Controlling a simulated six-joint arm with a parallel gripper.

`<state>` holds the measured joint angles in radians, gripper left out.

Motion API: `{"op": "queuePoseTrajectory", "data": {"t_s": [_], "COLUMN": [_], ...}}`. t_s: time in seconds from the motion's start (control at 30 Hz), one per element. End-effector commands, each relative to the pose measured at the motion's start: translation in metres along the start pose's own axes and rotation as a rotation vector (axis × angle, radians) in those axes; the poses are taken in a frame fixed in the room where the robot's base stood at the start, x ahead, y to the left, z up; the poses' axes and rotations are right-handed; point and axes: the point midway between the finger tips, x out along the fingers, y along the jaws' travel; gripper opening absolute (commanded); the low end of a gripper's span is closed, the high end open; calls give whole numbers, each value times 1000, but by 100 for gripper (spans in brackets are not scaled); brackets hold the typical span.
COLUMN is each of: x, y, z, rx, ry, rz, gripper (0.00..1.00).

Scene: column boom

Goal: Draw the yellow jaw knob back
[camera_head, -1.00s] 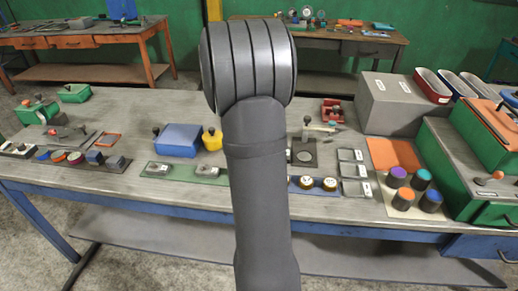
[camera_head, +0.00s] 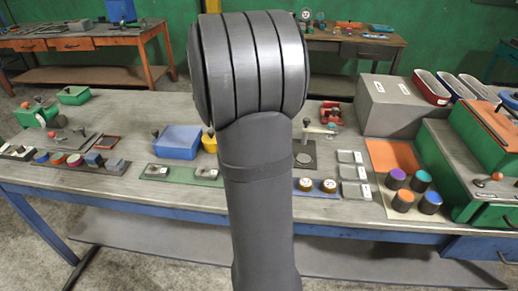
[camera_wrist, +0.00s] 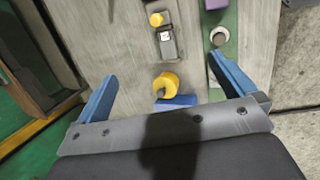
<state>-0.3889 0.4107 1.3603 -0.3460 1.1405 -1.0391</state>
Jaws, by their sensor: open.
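The yellow jaw (camera_head: 209,143) stands at the right end of a blue block (camera_head: 179,141) on the bench in the head view, partly hidden by my arm. In the wrist view the yellow jaw (camera_wrist: 171,80) lies between my fingers, with a small dark knob (camera_wrist: 160,93) at its lower left. Part of the blue block (camera_wrist: 178,101) shows just below it. My gripper (camera_wrist: 162,68) is open, with one blue finger on each side of the jaw and nothing visibly held. The head view does not show my gripper.
A green strip (camera_head: 207,178) with small grey parts lies in front of the blue block. A grey fixture with a yellow top (camera_wrist: 156,20) sits beyond the jaw in the wrist view. A large grey box (camera_head: 398,104) stands to the right on the bench.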

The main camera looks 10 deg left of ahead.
Motion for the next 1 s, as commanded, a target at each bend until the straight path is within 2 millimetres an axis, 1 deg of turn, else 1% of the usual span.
{"op": "queuePoseTrajectory", "data": {"t_s": [0.1, 0.3, 0.33, 0.47, 0.5, 0.57, 0.6, 0.8, 0.9, 1.0], "x": [-5, -5, -5, 0, 4, 13, 19, 47, 54, 58], "y": [0, 0, 0, 0, 0, 1, 2, 10, 16, 20], "z": [0, 0, 0, 5, 10, 19, 27, 66, 83, 93], "rx": [0, 0, 0, 35, 67, 137, 198, 543, 682, 771], "ry": [0, 0, 0, 17, 32, 68, 100, 275, 345, 392], "rz": [0, 0, 0, -17, -31, -61, -85, -197, -230, -248], "gripper": [100, 100, 98, 72, 65, 53, 50, 50, 50, 50]}}
